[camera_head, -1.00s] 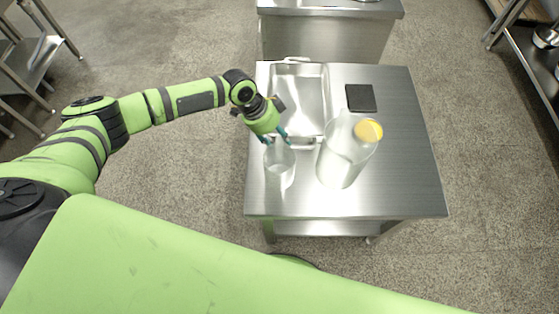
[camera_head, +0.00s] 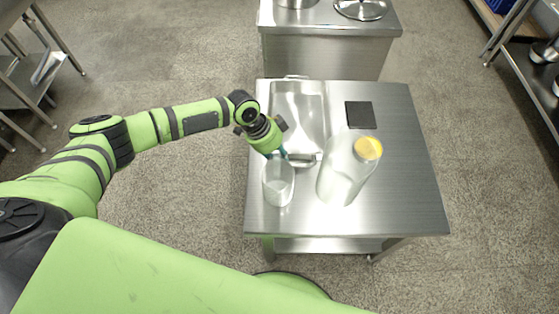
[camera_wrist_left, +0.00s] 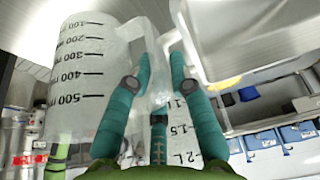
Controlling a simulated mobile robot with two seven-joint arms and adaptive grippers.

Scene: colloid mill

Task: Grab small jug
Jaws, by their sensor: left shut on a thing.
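The small jug (camera_head: 278,184) is a clear measuring cup standing upright near the left edge of the steel table. In the left wrist view the jug (camera_wrist_left: 85,75) fills the left side, with black marks up to 500. My left gripper (camera_head: 277,154) is at the jug's far side, near its rim. In the left wrist view its teal fingers (camera_wrist_left: 160,70) are shut on the jug's handle, which they partly hide. My right gripper is in neither view.
A large whitish jug with a yellow cap (camera_head: 345,172) stands to the right of the small jug. A steel tray (camera_head: 298,108) lies behind, close to the gripper. A black square (camera_head: 360,115) lies at the back right. The table's right side (camera_head: 410,180) is clear.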

